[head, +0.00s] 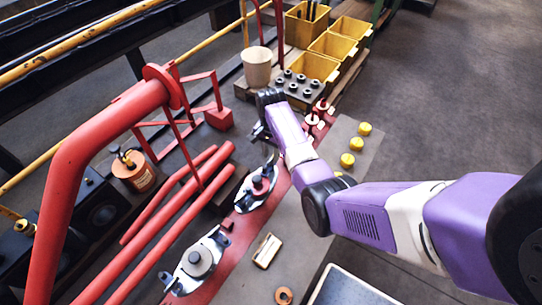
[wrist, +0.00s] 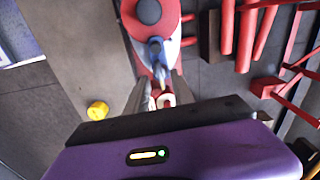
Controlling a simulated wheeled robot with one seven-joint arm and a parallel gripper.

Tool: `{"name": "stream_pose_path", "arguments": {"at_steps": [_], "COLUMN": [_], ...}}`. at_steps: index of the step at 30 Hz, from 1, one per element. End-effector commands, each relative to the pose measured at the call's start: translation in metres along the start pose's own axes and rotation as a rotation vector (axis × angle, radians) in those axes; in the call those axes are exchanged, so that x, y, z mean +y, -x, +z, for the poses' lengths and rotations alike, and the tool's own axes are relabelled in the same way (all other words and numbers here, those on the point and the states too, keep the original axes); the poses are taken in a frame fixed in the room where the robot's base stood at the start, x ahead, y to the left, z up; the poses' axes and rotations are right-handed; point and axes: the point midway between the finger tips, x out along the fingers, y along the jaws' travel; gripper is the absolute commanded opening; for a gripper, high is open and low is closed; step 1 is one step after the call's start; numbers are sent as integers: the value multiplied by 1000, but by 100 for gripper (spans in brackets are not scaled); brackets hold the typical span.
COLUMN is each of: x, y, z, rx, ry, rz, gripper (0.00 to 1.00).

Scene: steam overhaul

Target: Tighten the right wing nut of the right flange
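The right flange (head: 257,188) is a silver plate with a red ring and a dark round knob, lying on a red strip. It also shows at the top of the wrist view (wrist: 170,48). A blue-grey wing nut (wrist: 157,50) sits on its near end in the wrist view. My gripper (wrist: 160,80) points at this end, its two fingers apart on either side. A small red and white piece (wrist: 165,100) shows between the fingers; I cannot tell if they touch it. In the head view my gripper (head: 262,133) is at the flange's far end, and my wrist partly hides it.
A second flange (head: 195,261) lies nearer on the strip. Red pipes (head: 165,215) run along its left. Yellow bins (head: 315,66), dark cylinders (head: 290,82) and a beige pot (head: 257,67) stand beyond. Yellow knobs (head: 347,160) and red-white pieces (head: 312,120) lie to the right.

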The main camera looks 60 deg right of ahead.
Motion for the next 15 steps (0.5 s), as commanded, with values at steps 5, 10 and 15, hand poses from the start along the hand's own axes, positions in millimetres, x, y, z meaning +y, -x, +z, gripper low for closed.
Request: {"name": "stream_pose_path", "arguments": {"at_steps": [5, 10, 15], "x": [0, -1, -1], "y": [-14, -16, -16], "z": [0, 0, 0], "rx": [1, 1, 1], "ry": [0, 1, 1], "rz": [-1, -2, -2], "gripper": [29, 29, 21]}}
